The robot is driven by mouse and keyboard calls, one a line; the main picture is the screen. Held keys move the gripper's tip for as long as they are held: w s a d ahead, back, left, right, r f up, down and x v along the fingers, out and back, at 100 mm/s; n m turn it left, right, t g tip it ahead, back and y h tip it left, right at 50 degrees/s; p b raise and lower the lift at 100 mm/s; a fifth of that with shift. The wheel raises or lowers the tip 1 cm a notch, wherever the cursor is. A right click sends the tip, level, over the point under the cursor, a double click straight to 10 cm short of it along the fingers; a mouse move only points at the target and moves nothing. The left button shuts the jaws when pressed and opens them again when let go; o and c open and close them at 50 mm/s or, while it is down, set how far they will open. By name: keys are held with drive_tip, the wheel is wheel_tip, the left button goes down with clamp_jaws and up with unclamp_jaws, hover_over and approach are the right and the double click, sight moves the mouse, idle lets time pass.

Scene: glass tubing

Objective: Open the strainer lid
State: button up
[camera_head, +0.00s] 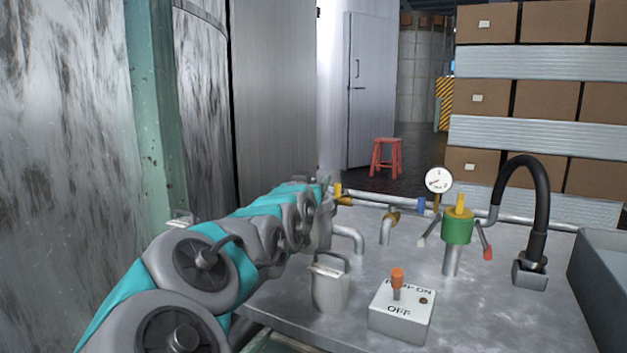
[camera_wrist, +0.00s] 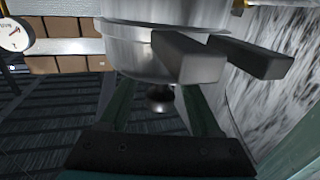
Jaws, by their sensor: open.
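My gripper (camera_wrist: 222,58) shows in the wrist view as two separate grey fingers with a gap between them, open. A round metal vessel (camera_wrist: 125,48) with a rim fills the top of that view, behind and beside the fingers; contact cannot be told. A dark rounded knob (camera_wrist: 160,99) hangs below it. In the head view the end of my arm reaches a metal cylinder (camera_head: 325,232) joined to the pipework, and partly hides its top. I cannot clearly make out the strainer lid. A separate metal canister (camera_head: 329,290) with a loop handle stands in front.
A switch box (camera_head: 400,315) with an orange lever stands on the metal table (camera_head: 480,300). Behind are bent pipes (camera_head: 350,238), a gauge (camera_head: 439,180), a green valve (camera_head: 457,228) and a black hose tap (camera_head: 541,200). A sink edge (camera_head: 600,275) is at right.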

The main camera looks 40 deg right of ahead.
drive_tip(key=shift+w+d+r, duration=0.1)
drive_tip(key=shift+w+d, duration=0.05)
drive_tip(key=shift+d, duration=0.05)
drive_tip(key=shift+c, duration=0.4)
clamp_jaws()
idle(1.0)
